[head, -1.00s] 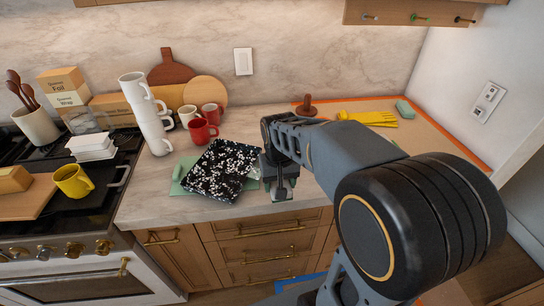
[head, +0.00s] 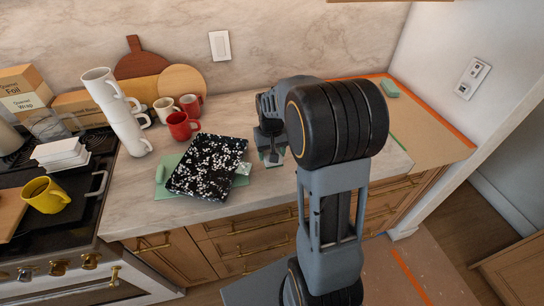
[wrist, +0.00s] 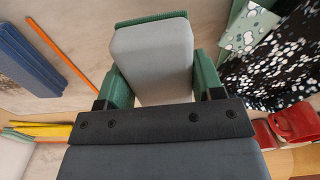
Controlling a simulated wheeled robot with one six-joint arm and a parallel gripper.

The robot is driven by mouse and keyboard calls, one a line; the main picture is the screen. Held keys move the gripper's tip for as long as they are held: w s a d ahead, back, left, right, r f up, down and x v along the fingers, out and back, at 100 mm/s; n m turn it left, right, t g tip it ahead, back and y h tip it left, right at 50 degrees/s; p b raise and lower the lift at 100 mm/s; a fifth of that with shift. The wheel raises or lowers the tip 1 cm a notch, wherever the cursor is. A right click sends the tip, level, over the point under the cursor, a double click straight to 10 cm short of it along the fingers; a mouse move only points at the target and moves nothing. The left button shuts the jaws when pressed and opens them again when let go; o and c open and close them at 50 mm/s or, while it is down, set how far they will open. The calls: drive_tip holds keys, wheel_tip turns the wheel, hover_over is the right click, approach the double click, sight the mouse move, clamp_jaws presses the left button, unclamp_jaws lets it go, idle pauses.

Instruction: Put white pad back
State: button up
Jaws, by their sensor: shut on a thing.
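My gripper (head: 272,157) hangs over the counter (head: 225,210), just right of the speckled notebook. In the wrist view its two green fingers (wrist: 160,75) are shut on a pale grey-white block, which I take for the white pad (wrist: 152,50). The pad sits between the fingers and sticks out past them. In the head view the pad is too hidden by the gripper to make out clearly.
A black-and-white notebook (head: 207,167) lies on a green mat (head: 165,190). Red mugs (head: 182,126) and a leaning stack of white cups (head: 126,120) stand behind. A yellow mug (head: 45,196) is on the stove. Orange tape (head: 440,120) edges the right-hand counter.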

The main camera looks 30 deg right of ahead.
drive_tip(key=shift+w+d+f, duration=0.3)
drive_tip(key=shift+w+f, duration=0.15)
drive_tip(key=shift+f, duration=0.2)
drive_tip(key=shift+w+f, duration=0.15)
drive_tip(key=shift+f, duration=1.6)
